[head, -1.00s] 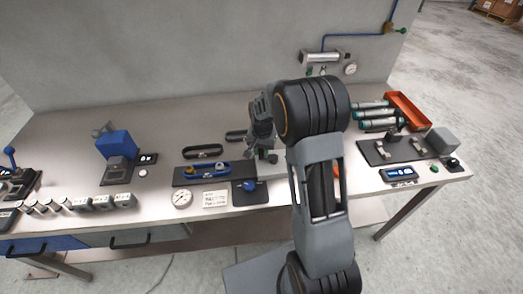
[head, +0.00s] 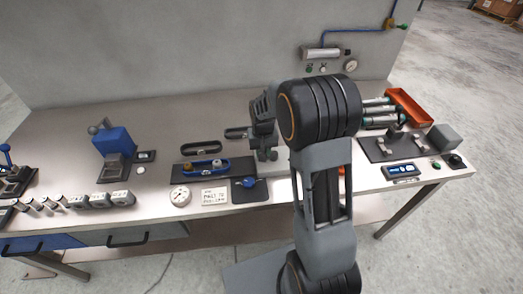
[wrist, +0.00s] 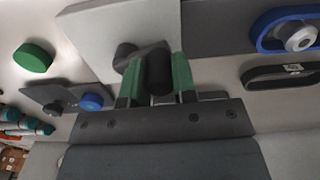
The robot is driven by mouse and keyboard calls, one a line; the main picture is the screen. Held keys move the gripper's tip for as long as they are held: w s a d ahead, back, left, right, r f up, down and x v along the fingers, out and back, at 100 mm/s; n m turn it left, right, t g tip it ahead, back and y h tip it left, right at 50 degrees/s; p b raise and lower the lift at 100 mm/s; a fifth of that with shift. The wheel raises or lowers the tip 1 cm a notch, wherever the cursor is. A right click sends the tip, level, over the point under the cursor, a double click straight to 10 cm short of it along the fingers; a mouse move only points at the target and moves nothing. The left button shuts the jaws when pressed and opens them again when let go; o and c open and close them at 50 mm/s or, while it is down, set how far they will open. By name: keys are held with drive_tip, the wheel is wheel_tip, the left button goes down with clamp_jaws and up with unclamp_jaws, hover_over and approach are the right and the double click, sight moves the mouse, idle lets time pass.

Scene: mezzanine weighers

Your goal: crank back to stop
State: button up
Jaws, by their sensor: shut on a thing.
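In the wrist view my gripper (wrist: 160,72) has its two green-padded fingers closed around the dark upright handle of the crank (wrist: 126,54). The crank's hub and arm show just left of the fingers, on a pale grey plate (wrist: 105,22). In the head view my gripper (head: 266,154) reaches down over the bench, right of the blue belt piece. There my forearm and gripper hide most of the crank. The stop cannot be made out in either view.
On the right are a dark fixture plate (head: 380,152) and an orange tray (head: 410,106).

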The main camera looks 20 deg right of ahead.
drive_tip(key=n, duration=0.1)
drive_tip(key=s+n, duration=0.1)
drive_tip(key=n+b, duration=0.1)
drive_tip(key=shift+s+d+n, duration=0.2)
drive_tip(key=shift+s+n, duration=0.05)
drive_tip(key=shift+n, duration=0.15)
drive_tip(key=shift+s+d+n+b, duration=0.25)
drive_tip(key=shift+s+n, duration=0.1)
drive_tip(key=shift+n, duration=0.7)
drive_tip(key=shift+s+d+n+b, duration=0.1)
drive_tip(key=shift+s+d+n, duration=0.15)
drive_tip(key=shift+n, duration=0.8)
drive_tip(key=shift+s, duration=0.1)
drive_tip(key=o, duration=0.9)
wheel_tip(320, 180, up, 14)
drive_tip(key=shift+f+b, duration=0.1)
drive_tip(key=shift+b, duration=0.2)
